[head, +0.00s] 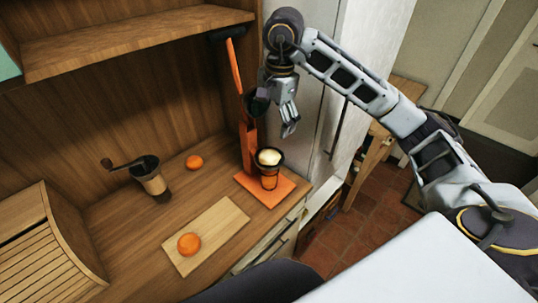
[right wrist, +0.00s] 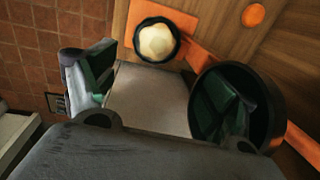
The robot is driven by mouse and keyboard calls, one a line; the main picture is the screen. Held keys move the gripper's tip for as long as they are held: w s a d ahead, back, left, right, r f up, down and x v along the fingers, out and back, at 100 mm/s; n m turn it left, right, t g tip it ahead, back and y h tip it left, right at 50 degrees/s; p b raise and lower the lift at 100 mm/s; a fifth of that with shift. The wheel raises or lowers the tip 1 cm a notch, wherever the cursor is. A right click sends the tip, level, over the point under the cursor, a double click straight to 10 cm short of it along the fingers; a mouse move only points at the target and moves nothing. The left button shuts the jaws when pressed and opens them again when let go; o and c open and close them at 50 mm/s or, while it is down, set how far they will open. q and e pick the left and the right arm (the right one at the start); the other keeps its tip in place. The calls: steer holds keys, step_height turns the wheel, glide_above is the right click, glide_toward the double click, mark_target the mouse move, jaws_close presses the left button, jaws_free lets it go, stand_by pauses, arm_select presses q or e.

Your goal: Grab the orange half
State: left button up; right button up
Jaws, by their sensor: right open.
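One orange piece (head: 189,243) lies on a pale cutting board (head: 222,222), and another (head: 194,162) lies on the wooden counter behind it. I cannot tell for sure which is a half; no cut face shows. One orange piece also shows at the top of the right wrist view (right wrist: 254,14). My right gripper (head: 289,124) is open and empty, high beside the orange juicer press, well above and to the right of both pieces. In the right wrist view its fingers (right wrist: 160,95) stand apart, one overlapping the black press cup (right wrist: 268,105). My left gripper is out of view.
A hand grinder (head: 152,178) and a slatted wooden box (head: 45,245) stand left. A shelf (head: 130,40) overhangs the counter. A white cabinet side is close right.

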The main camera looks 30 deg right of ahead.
mark_target(269, 151)
steer(key=f, duration=0.5)
steer(key=shift+w+a+f, duration=0.15)
steer(key=shift+w+f, duration=0.05)
steer(key=shift+w, duration=0.05)
steer(key=shift+w+f, duration=0.1)
steer(key=shift+f, duration=0.95)
steer(key=shift+a+f+p, duration=0.15)
steer(key=shift+f+p, duration=0.35)
steer(key=shift+f, duration=0.2)
steer(key=shift+s+a+f, duration=0.1)
steer(key=shift+s+f, duration=0.1)
steer(key=shift+f, duration=0.45)
step_height(269, 151, down, 2)
steer(key=shift+w+p, duration=0.1)
steer(key=shift+p, duration=0.25)
steer(key=shift+f, duration=0.15)
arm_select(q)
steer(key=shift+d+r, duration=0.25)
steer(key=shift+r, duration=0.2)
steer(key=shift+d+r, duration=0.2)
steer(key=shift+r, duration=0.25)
